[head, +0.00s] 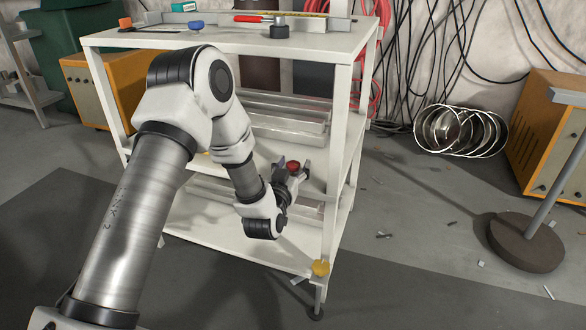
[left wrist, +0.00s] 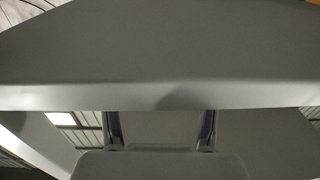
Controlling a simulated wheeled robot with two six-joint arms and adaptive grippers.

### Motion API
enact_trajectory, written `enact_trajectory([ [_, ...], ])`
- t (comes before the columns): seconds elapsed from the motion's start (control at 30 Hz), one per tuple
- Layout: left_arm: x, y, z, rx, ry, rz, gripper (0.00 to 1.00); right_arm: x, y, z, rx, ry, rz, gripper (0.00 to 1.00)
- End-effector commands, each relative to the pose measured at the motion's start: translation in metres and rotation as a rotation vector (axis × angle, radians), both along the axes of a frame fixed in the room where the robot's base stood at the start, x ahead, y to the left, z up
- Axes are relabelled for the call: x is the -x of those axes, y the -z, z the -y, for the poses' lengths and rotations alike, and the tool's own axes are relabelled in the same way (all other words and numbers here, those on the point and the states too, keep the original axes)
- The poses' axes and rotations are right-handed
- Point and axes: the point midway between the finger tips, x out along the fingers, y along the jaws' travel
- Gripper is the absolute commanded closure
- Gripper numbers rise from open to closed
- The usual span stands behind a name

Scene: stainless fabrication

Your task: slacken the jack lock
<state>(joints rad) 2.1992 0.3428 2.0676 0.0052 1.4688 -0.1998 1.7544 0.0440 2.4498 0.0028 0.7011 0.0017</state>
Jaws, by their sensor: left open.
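My left gripper (head: 294,168) is over the middle level of the white shelf unit (head: 344,150), its two fingers spread. A small red round piece (head: 293,165) shows between the fingertips; I cannot tell whether they touch it. In the left wrist view the fingers (left wrist: 160,122) stand apart below a wide grey panel edge (left wrist: 160,96), with nothing seen held. A yellow knob (head: 320,268) is low on the unit's front right leg, below and right of the gripper. I cannot tell for sure which piece is the jack lock. My right gripper is not in view.
The top shelf holds a blue knob-like piece (head: 196,25), a dark round piece (head: 279,31) and a red-handled tool (head: 252,18). Metal bars (head: 285,118) lie inside the unit. A round-based stand (head: 526,242) is at the right. The floor between is mostly clear, with small scraps.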

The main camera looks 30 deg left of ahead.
Motion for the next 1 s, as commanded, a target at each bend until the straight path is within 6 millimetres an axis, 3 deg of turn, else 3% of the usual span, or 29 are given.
enact_trajectory([
  [0.03,0.0001,-0.0002,0.0001,0.000,0.000,0.000,0.39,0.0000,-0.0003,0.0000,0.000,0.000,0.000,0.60],
  [0.07,0.0002,-0.0001,0.0002,0.000,0.000,0.000,0.46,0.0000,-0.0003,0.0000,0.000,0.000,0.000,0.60],
  [0.2,0.0003,-0.0001,0.0002,0.000,0.000,0.000,0.96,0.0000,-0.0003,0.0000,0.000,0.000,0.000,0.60],
  [0.23,0.0003,0.0000,0.0002,0.000,0.000,0.000,1.00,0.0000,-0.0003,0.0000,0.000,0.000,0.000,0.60],
  [0.93,-0.0001,-0.0005,0.0002,0.000,-0.132,0.002,1.00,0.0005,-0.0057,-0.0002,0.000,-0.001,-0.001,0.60],
  [0.97,-0.0001,-0.0005,0.0002,0.000,-0.132,0.002,0.55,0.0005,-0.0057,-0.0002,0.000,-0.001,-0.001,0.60],
  [1.0,-0.0001,-0.0005,0.0002,0.000,-0.132,0.002,0.41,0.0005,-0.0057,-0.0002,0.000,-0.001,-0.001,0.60],
])
